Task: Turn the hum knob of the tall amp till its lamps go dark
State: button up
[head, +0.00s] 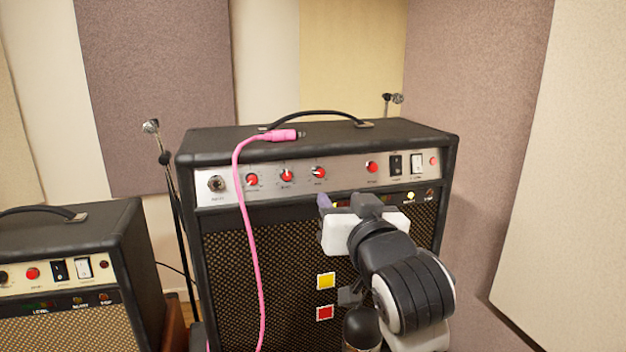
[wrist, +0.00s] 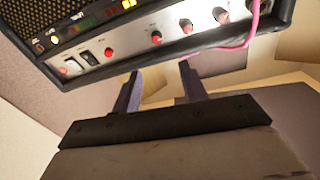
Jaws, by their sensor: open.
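The tall amp (head: 222,250) is black, with a silver control panel (head: 345,169) near its top. Three red-capped knobs sit on the left: a first (head: 252,180), a second (head: 287,176) and a third (head: 318,172). A fourth knob (head: 373,167) sits apart, left of the switches. I cannot read which is labelled hum. My gripper (head: 343,200) hides part of the lamp strip. In the wrist view its fingers (wrist: 160,67) are open and empty, apart from the knobs.
A pink cable (head: 247,250) hangs over the tall amp's front left of the knobs. A smaller amp (head: 105,240) stands at left. A microphone stand (head: 168,190) is between them. Wall panels (head: 480,160) stand close on the right. Yellow and red squares (head: 325,297) are by the grille.

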aim_at(320, 173)
jog(key=p+x, duration=0.1)
jog(key=x, duration=0.5)
jog(key=p+x, duration=0.2)
jog(key=x, duration=0.5)
jog(key=shift+w+d+f, duration=0.1)
jog(key=shift+w+f, duration=0.15)
jog(key=shift+w, duration=0.15)
